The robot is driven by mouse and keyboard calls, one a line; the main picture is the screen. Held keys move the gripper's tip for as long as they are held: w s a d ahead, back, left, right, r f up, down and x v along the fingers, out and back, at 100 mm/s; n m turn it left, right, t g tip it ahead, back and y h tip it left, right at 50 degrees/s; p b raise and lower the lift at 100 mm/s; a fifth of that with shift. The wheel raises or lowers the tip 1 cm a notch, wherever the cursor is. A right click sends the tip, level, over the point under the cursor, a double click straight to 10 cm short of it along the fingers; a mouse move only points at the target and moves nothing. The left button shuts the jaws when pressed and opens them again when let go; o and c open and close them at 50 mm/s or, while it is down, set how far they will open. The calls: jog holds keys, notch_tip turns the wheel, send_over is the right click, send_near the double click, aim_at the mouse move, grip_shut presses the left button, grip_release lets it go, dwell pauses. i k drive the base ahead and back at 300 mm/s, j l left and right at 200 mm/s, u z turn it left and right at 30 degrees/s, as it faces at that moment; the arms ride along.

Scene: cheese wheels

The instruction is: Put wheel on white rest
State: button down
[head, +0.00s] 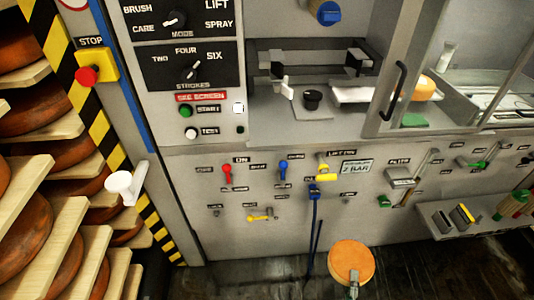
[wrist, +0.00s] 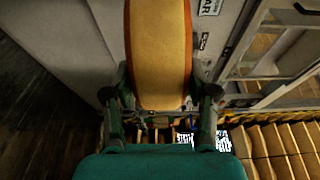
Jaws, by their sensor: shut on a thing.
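An orange cheese wheel (head: 351,261) is at the bottom centre of the head view, in front of the machine and over the dark floor. My gripper (head: 353,288) is at its lower edge. In the wrist view the wheel (wrist: 160,60) stands edge-on between the two fingers of my gripper (wrist: 160,108), which is shut on it. A white slab (head: 352,94), possibly the white rest, sits in the machine's recess, well above and apart from the held wheel. A white bracket (head: 124,186) projects at the left; I cannot tell which is the rest.
A rack of dark cheese wheels on boards (head: 22,195) fills the left side. Another orange wheel (head: 424,88) is behind the door with a black handle (head: 396,90). Levers and a small shelf (head: 440,218) project from the machine front. The floor before it looks clear.

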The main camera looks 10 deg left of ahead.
aim_at(118, 179)
jog(key=l+u, duration=0.5)
jog(key=l, duration=0.4)
jog(key=u, duration=1.1)
